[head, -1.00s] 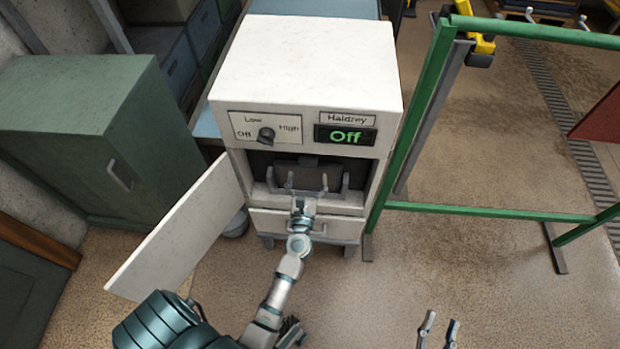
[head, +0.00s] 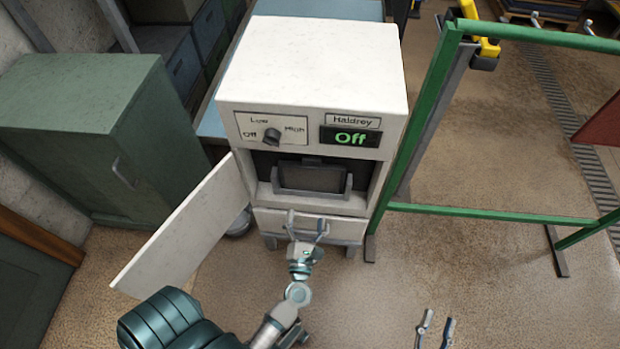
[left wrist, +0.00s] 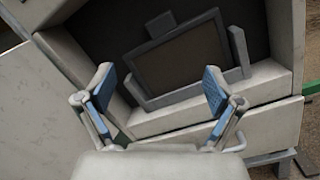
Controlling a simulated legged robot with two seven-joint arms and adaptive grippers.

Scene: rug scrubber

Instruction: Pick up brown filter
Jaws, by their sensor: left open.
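The brown filter (head: 312,177) is a dark, framed panel standing in a grey holder inside the open compartment of the white machine (head: 310,65). In the left wrist view the filter (left wrist: 180,58) shows a brown face, a grey frame and a tab on top, between the holder's two uprights. My left gripper (head: 306,222) is open and empty, in front of the machine, below the compartment and apart from the filter. It also shows in the left wrist view (left wrist: 158,92), fingers spread. My right gripper (head: 434,328) is at the bottom edge, fingers apart, with nothing between them.
The machine's door (head: 185,230) hangs open to the left. Its display reads Off, beside a knob (head: 271,135). A green cabinet (head: 85,130) stands at the left. A green metal frame (head: 490,212) stands close on the right. The floor in front is clear.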

